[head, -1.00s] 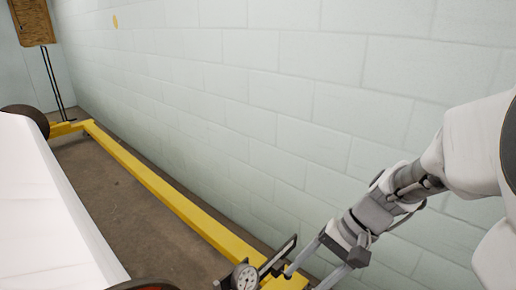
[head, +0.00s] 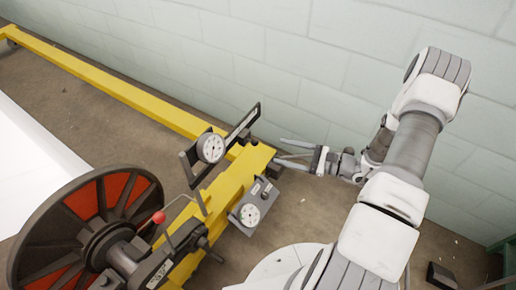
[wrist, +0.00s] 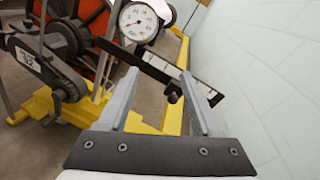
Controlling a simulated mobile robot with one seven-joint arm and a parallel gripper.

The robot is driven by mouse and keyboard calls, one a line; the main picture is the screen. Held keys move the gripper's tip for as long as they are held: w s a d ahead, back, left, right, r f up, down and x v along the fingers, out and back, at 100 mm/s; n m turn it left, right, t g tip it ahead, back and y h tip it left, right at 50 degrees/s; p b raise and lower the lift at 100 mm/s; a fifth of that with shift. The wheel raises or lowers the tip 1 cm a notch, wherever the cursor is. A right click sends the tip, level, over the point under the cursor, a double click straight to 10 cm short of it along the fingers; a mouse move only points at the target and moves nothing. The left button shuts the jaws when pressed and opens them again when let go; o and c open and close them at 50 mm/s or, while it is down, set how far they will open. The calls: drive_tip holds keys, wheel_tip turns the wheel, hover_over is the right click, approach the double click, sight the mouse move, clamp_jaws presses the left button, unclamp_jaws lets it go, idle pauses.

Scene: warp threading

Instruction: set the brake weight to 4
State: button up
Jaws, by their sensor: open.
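A dark brake lever bar (head: 243,122) with a pale strip stands at the yellow beam's near end. It also shows in the wrist view (wrist: 150,66), running across between my fingers. A small dark knob (wrist: 173,92) sits at the bar, nearer my right finger; it may be the brake weight. Scale numbers are too small to read. A round white dial (head: 211,148) is beside the bar and also in the wrist view (wrist: 138,22). My gripper (head: 280,151) is open and empty, just right of the bar. In the wrist view its fingertips (wrist: 160,73) straddle the knob's area; contact cannot be told.
A second dial box (head: 250,215) is mounted on the beam's near side. A red-knobbed lever (head: 159,217) and a large red and black wheel (head: 95,225) stand at lower left. The pale block wall (head: 290,60) is close behind my gripper. The yellow beam (head: 110,82) runs to the upper left.

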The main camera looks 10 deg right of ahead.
sight(249, 140)
drive_tip(key=d+f+m+t+h+b, duration=0.1)
drive_tip(key=d+f+m+t+h, duration=0.15)
drive_tip(key=f, duration=0.35)
drive_tip(key=d+f+m+t+h+b, duration=0.1)
drive_tip(key=d+f+m+t+h, duration=0.1)
drive_tip(key=f+m+t, duration=0.3)
drive_tip(key=w+a+n+g+b, duration=0.1)
drive_tip(key=w+a+g+b, duration=0.1)
drive_tip(key=w+a, duration=0.8)
drive_tip(key=w, duration=0.4)
drive_tip(key=shift+f, duration=0.25)
drive_tip(key=shift+y, duration=0.25)
clamp_jaws()
drive_tip(key=shift+d+b, duration=0.1)
drive_tip(key=shift+b, duration=0.2)
